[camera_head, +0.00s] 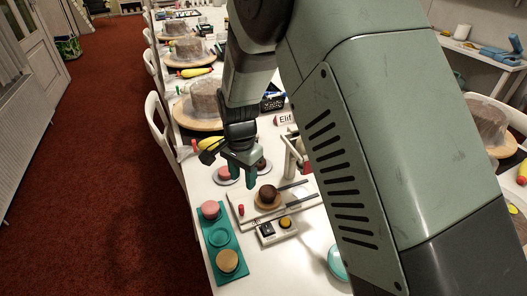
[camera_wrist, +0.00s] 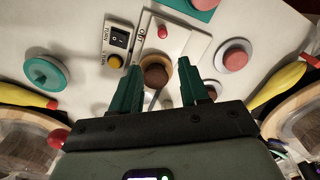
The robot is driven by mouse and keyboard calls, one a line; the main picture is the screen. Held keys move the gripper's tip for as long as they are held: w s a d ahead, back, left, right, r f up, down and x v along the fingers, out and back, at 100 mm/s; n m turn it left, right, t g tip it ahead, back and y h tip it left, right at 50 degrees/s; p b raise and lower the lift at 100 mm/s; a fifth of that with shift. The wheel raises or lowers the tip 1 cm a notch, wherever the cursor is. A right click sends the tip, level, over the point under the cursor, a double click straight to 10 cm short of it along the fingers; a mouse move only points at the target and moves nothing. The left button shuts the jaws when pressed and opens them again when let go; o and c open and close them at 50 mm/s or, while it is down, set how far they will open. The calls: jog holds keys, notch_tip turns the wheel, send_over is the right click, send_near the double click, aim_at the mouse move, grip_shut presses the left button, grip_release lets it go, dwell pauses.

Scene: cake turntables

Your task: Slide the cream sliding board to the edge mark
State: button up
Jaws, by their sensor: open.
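The cream sliding board (camera_head: 252,217) lies on the white table below my gripper, with a red knob (camera_head: 241,210) near its left end. A dark brown ball (camera_head: 268,193) sits over a tan disc at the board's middle; both show between my fingers in the wrist view (camera_wrist: 156,76). My gripper (camera_head: 249,178) is open and empty, pointing down above the board's far side, apart from the knob. I cannot clearly make out the edge mark.
A switch box (camera_head: 268,233) with a yellow button stands close along the board's near side. A teal tray (camera_head: 221,240) with pink and tan rounds lies left. A teal turntable (camera_wrist: 47,73) is nearby. The table's left edge borders red carpet.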

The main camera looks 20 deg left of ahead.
aim_at(272, 194)
jog(key=f, duration=0.7)
jog(key=a+f, duration=0.1)
jog(key=f, duration=0.3)
jog(key=shift+s+f, duration=0.15)
jog(key=shift+s, duration=0.2)
jog(key=shift+f, duration=0.1)
jog(key=shift+c, duration=0.5)
grip_shut()
jog(key=shift+w+d, duration=3.35)
jog(key=shift+w, duration=0.15)
jog(key=shift+o, duration=0.5)
grip_release()
